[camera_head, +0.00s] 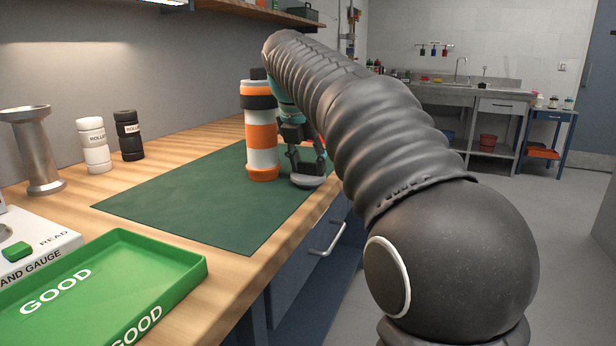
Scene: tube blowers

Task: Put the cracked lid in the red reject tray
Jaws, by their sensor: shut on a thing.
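My gripper (308,160) is at the right edge of the green mat, pointing down, partly hidden by my own arm. It is shut on a round grey lid (308,182), held flat at the fingertips. No crack can be made out at this size, and I cannot tell whether the lid touches the mat. The red reject tray cannot be made out for certain; a small orange-red tray (543,153) lies on the lower shelf of a blue stand at the far right.
An orange and white cylinder (262,150) stands on the green mat (190,205), just left of my gripper. A green GOOD tray (165,262), a gauge box (35,240), a metal stand (35,150) and white and black bottles are at the left. The mat's front is clear.

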